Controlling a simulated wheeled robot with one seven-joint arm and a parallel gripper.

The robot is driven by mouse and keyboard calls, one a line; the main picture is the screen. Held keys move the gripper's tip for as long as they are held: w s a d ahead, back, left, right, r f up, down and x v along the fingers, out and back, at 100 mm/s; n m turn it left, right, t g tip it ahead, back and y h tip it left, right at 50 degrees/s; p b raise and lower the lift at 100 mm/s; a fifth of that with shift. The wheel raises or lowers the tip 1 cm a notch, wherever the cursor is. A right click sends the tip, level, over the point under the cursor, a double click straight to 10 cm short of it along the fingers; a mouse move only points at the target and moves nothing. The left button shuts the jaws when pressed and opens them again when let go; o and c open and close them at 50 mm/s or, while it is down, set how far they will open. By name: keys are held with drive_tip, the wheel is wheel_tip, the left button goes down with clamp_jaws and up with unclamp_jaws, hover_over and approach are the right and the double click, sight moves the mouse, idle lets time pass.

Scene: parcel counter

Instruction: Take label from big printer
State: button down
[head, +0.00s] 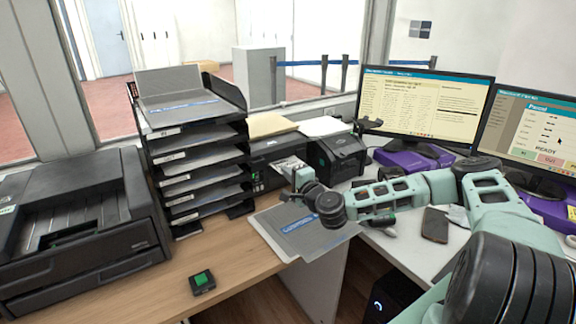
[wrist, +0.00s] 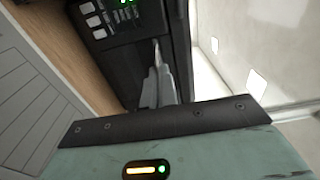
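The larger-looking one (head: 262,168) is on the left and the smaller one (head: 337,157) on the right. A pale printed label (head: 291,166) shows at the larger printer's front. My gripper (head: 297,178) is close in front of it, its fingertips mostly hidden. In the wrist view, the narrow grey shapes of my gripper (wrist: 158,85) lie close together before the black printer front (wrist: 125,55), which has lit green marks. I cannot tell whether the label is between the fingers.
A tall black paper tray stack (head: 195,150) stands left of the printers. A large black machine (head: 80,225) fills the desk's left. Papers (head: 300,232) lie below my wrist. Monitors (head: 425,105) stand at right. A small green-topped block (head: 202,282) sits on clear wood.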

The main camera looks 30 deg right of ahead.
drive_tip(key=shift+r, duration=0.1)
drive_tip(key=s+r+p, duration=0.5)
drive_tip(key=r+p, duration=0.1)
drive_tip(key=shift+r, duration=0.4)
idle(0.6)
